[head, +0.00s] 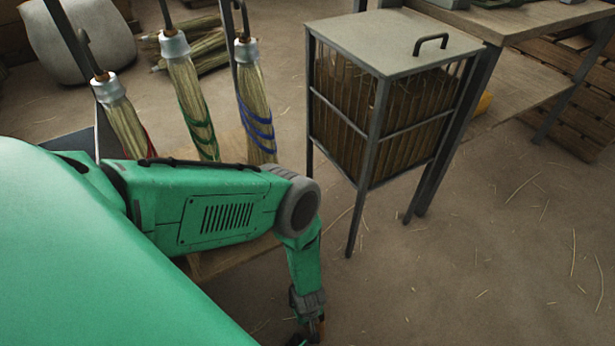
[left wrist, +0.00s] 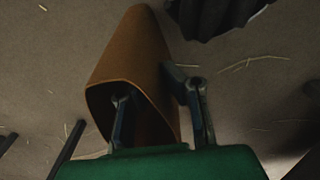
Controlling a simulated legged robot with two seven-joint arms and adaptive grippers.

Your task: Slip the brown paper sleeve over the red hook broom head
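The red-banded broom head (head: 125,122) hangs from a hook at the left in the head view; its lower end is hidden behind my green arm. My left gripper (head: 311,338) is low at the bottom edge, well to the right of and below that broom head. In the left wrist view, the brown paper sleeve (left wrist: 140,50) is a tapered tube with its wide opening towards the camera. My left gripper (left wrist: 160,95) has one finger inside the opening and one outside, with the sleeve's wall between them. My right gripper is not in view.
Green-banded (head: 190,95) and blue-banded (head: 255,105) broom heads hang to the right of the red one. A slatted metal cage (head: 400,40) and a workbench (head: 545,20) stand behind. A pale sack (head: 75,40) is at back left. The floor at right is mostly clear.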

